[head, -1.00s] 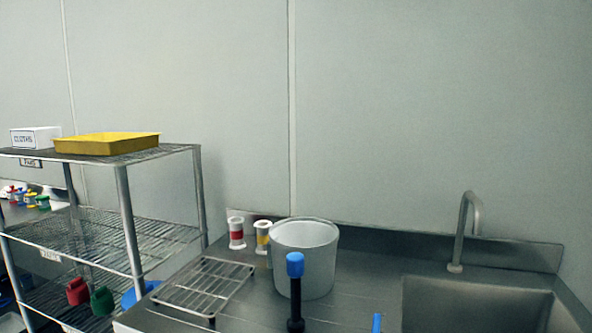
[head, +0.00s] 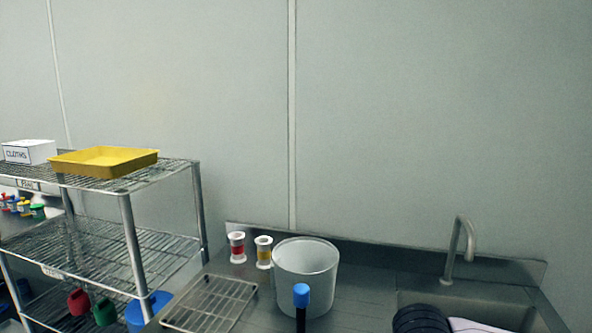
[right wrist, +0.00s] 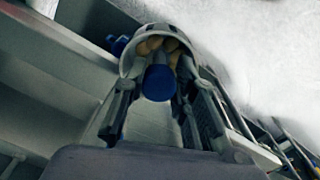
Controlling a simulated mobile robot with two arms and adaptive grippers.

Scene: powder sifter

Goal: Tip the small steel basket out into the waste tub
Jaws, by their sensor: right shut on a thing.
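The waste tub appears to be the plain white tub (head: 306,285) standing upright on the steel counter in the head view. In the right wrist view, my right gripper (right wrist: 160,95) is shut on a blue grip (right wrist: 159,84). Just beyond the grip is the rounded grey rim of the small steel basket (right wrist: 127,62), with tan lumps (right wrist: 160,44) inside. Most of the basket is hidden by the grip and fingers. In the head view only part of my right arm shows at the bottom right. My left gripper is in neither view.
A blue-topped black post (head: 301,296) stands in front of the tub. A wire rack (head: 210,303) lies left of it, with two spools (head: 237,247) behind. A sink with a tap (head: 461,245) is at right. Wire shelving (head: 125,240) holds a yellow tray (head: 105,161).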

